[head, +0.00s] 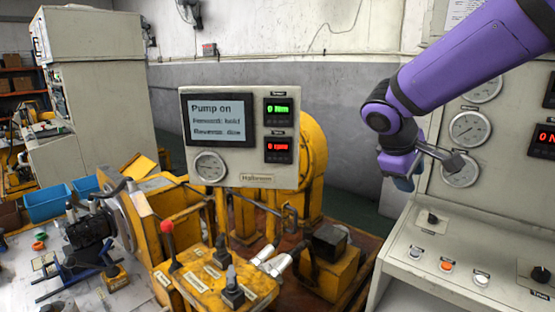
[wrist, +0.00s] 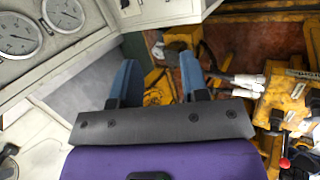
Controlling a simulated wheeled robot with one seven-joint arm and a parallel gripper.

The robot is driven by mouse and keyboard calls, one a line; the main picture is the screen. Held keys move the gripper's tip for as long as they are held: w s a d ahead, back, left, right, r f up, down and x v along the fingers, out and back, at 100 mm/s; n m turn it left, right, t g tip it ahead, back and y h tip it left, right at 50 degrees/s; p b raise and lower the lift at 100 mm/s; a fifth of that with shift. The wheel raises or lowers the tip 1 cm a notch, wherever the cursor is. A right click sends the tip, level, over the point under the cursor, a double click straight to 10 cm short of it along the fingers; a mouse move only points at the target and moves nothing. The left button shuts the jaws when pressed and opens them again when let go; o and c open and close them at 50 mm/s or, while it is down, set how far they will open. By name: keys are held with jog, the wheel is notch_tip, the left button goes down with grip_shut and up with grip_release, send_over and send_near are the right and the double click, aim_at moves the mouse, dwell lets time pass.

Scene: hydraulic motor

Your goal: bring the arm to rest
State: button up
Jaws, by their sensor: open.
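My purple arm (head: 465,55) reaches in from the upper right in the head view. My gripper (head: 404,182) hangs at its end, in front of the right-hand control cabinet. In the wrist view my gripper (wrist: 156,68) shows two blue fingers spread apart with nothing between them. The fingers touch nothing that I can see.
A gauge cabinet (head: 424,240) with buttons stands at right, close behind my gripper. A display panel (head: 232,166) reading "Pump on" stands mid-view above the yellow machine (head: 180,285) with its red-knobbed lever (head: 168,228). Blue bins (head: 47,204) and a work table (head: 20,270) are at left.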

jog(key=s+d+r+m+t+y, duration=0.1)
jog(key=s+m+y, duration=0.2)
jog(key=s, duration=0.8)
jog(key=s+d+r+m+t+y, duration=0.1)
jog(key=s+m, duration=0.4)
jog(key=s, duration=0.7)
jog(key=shift+s+d+r+y, duration=0.15)
jog(key=shift+d+r+y, duration=0.3)
jog(key=shift+r+y, duration=0.45)
